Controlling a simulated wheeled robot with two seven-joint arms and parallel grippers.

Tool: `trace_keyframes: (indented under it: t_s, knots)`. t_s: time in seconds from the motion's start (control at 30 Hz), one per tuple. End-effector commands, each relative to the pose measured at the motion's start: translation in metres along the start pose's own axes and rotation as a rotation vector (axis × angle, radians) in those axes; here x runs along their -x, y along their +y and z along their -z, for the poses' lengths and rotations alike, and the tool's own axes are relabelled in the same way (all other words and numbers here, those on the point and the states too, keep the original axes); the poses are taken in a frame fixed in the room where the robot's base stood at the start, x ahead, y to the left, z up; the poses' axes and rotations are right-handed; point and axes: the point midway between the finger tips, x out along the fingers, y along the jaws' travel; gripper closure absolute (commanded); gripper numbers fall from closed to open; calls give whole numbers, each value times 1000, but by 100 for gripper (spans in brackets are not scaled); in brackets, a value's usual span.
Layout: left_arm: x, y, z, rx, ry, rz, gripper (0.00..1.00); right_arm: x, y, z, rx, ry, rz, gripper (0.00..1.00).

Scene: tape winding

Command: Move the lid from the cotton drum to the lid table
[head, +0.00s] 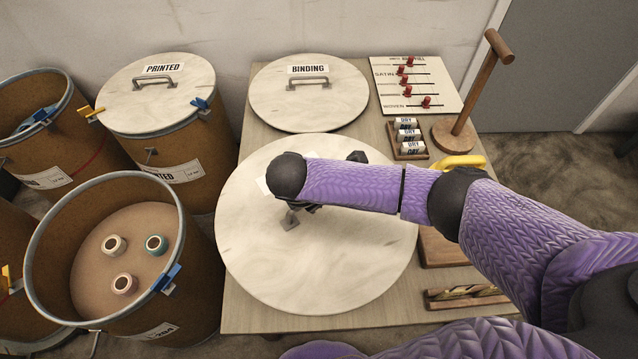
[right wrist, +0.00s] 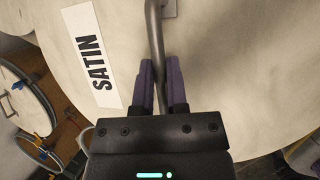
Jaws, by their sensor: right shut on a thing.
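A large round pale lid (head: 300,275) lies over the front of the wooden lid table (head: 232,318), its left edge slightly past the table edge. I cannot tell whether it rests on the table or hovers just above. In the right wrist view the lid (right wrist: 235,60) carries a label (right wrist: 103,60) reading SATIN. My right gripper (head: 303,207) is shut on its metal handle (right wrist: 154,28), with both fingers (right wrist: 160,75) around the bar. No label reading COTTON is legible. An open drum (head: 190,300) holding three tape rolls stands left of the table. My left gripper is out of view.
A BINDING lid (head: 310,105) lies at the table's back. A PRINTED lid (head: 150,95) covers a drum at back left. A slider board (head: 415,85), a rack of DRY blocks (head: 408,138) and a wooden post (head: 478,85) crowd the right side. Another open drum (head: 35,120) stands far left.

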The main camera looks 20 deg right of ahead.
Motion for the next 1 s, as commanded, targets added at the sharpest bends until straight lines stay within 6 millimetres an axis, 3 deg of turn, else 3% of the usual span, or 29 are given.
trace_keyframes:
  t_s: [0.27, 0.7, 1.0]
  knots:
    - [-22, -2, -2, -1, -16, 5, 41, -22, -5, 9, 3, 1, 1, 100]
    - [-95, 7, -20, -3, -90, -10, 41, -92, -21, 38, 4, 1, 5, 100]
    - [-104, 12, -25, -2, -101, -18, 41, -120, -26, 50, 0, 1, 1, 100]
